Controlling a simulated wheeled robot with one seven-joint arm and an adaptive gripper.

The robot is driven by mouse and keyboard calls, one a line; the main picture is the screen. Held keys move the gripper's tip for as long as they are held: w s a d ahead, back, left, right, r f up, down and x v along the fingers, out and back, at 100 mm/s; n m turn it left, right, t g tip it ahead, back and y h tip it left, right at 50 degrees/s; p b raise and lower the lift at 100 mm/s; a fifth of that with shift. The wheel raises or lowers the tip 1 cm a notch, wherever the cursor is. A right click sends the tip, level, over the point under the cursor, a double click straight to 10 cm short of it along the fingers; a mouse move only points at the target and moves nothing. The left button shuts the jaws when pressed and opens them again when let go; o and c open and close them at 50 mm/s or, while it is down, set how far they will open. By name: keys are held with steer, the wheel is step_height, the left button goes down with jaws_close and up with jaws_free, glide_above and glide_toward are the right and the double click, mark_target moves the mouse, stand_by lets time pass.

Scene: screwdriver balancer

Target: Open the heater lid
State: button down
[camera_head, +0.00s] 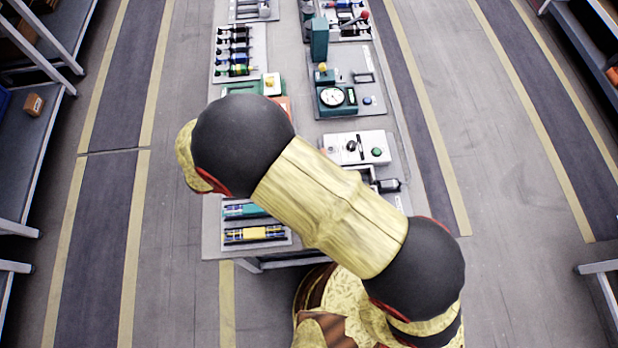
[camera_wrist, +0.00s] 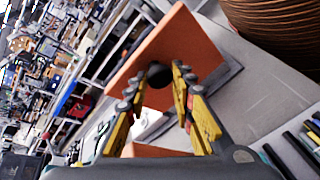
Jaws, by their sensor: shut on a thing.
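In the wrist view the heater lid (camera_wrist: 188,40) is a flat orange-brown plate standing tilted in front of my gripper (camera_wrist: 158,78). A dark round knob (camera_wrist: 158,75) sits on its face. The yellow and grey fingers of my gripper are closed on this knob from both sides. Another orange piece (camera_wrist: 155,150) shows below the fingers, partly hidden by my gripper; it may be the heater body. In the head view only a small orange edge (camera_head: 284,104) shows beside my arm. My gripper and most of the heater are hidden there.
In the head view the long grey workbench (camera_head: 290,60) carries a rack of bottles (camera_head: 235,50), a green device with a round dial (camera_head: 333,97) and a white box with a green button (camera_head: 358,147). Shelves (camera_head: 38,120) stand at the left, with clear floor between.

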steer(key=c, duration=1.9)
jaws_free()
steer(key=shift+s+d+f, duration=0.3)
steer(key=shift+f, duration=0.1)
steer(key=o, duration=0.4)
steer(key=shift+w+a+r, duration=0.1)
steer(key=shift+r, duration=0.15)
steer(key=v, duration=1.2)
steer(key=shift+w, duration=0.15)
steer(key=shift+c, duration=0.3)
